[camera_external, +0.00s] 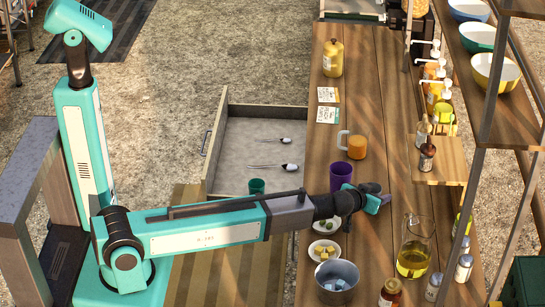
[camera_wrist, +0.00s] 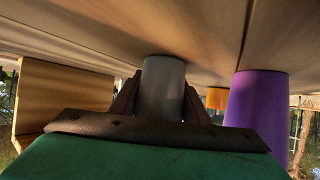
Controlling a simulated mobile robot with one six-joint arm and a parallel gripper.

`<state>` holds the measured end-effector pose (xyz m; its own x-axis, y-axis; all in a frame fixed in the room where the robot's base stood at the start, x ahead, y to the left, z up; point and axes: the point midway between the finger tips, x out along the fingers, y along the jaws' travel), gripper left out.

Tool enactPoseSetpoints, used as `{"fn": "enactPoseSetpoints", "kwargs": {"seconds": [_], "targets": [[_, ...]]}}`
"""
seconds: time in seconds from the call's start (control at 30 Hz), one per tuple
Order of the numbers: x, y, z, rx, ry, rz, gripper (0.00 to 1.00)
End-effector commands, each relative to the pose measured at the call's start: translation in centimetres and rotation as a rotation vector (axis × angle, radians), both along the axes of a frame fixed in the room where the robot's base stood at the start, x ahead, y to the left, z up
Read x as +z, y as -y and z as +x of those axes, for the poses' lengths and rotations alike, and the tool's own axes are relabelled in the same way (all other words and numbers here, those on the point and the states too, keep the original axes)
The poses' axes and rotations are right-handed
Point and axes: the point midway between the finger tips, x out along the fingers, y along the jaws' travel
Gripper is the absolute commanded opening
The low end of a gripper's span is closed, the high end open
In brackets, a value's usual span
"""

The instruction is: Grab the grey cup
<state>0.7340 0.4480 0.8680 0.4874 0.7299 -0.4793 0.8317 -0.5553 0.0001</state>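The grey cup (camera_wrist: 163,88) stands between the two fingers of my gripper (camera_wrist: 162,100) in the wrist view, which looks upside down, with the wooden table along its top. The fingers lie close along both sides of the cup, and I cannot tell whether they press on it. The cup's lower part in that picture is hidden by my gripper. In the external view my gripper (camera_external: 377,199) is low over the table, and I cannot make out the grey cup clearly there.
A purple cup (camera_external: 341,176) stands close by my gripper; it also shows in the wrist view (camera_wrist: 256,98). An orange mug (camera_external: 356,147) is beyond it. Small plates (camera_external: 314,252), a metal bucket (camera_external: 337,281) and a glass jug (camera_external: 415,240) stand nearer the front. A wooden stand (camera_external: 440,160) is at right.

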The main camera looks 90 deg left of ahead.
Motion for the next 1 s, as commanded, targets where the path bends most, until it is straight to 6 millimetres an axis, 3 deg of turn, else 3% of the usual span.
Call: {"fn": "enactPoseSetpoints", "kwargs": {"seconds": [0.57, 1.0], "targets": [[0.8, 0.0, 0.0, 0.001, 0.002, 0.0, 0.2], [5.6, 0.0, 0.0, 0.001, 0.003, 0.001, 0.2]]}}
